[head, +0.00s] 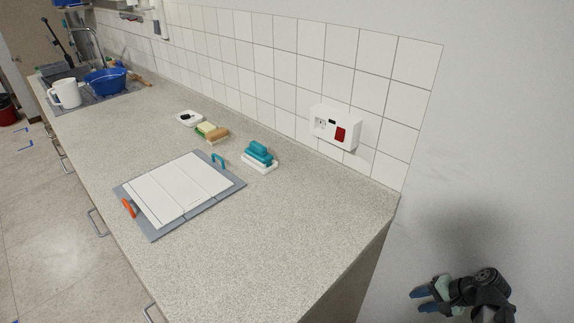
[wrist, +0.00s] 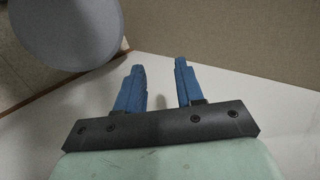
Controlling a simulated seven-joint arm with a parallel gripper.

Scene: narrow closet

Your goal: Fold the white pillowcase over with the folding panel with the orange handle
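The white pillowcase (head: 170,190) lies flat on a grey folding board (head: 226,192) on the countertop. Seam lines divide the board into panels. The orange handle (head: 128,208) stands at the board's left edge, and a teal handle (head: 218,160) stands at its far right edge. My gripper (head: 424,300) is at the lower right of the head view, off the counter's end and well away from the board. In the wrist view my gripper's two blue fingers (wrist: 160,84) are apart with nothing between them.
A teal-handled brush (head: 259,155), sponges (head: 210,131) and a small white dish (head: 189,119) stand behind the board. A white socket box (head: 335,128) is on the tiled wall. A white mug (head: 66,94) and blue basin (head: 106,82) are far left. The near counter is clear.

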